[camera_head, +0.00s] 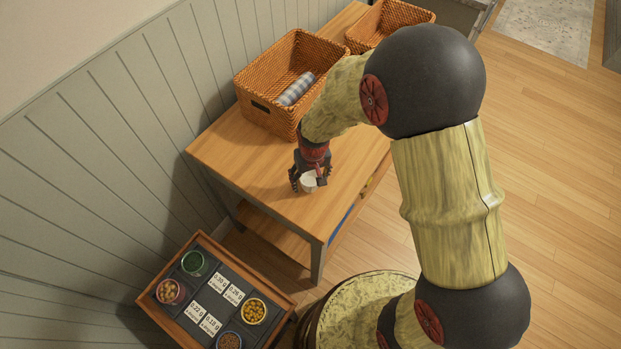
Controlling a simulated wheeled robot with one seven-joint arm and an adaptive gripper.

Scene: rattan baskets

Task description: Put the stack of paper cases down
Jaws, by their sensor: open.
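The stack of paper cases (309,182) is small and white and stands on the wooden table (240,165), near its front right part. My gripper (307,186) points down right over the stack, with its fingers on either side of it. The fingers are open. Whether a finger touches the stack cannot be told, and part of the stack is hidden behind the fingers.
A rattan basket (262,117) with a rolled checked cloth (296,89) stands behind my gripper; a second basket (405,14) is farther back. A low tray (150,301) with several bowls and cards stands at the lower left. The table's left part is clear.

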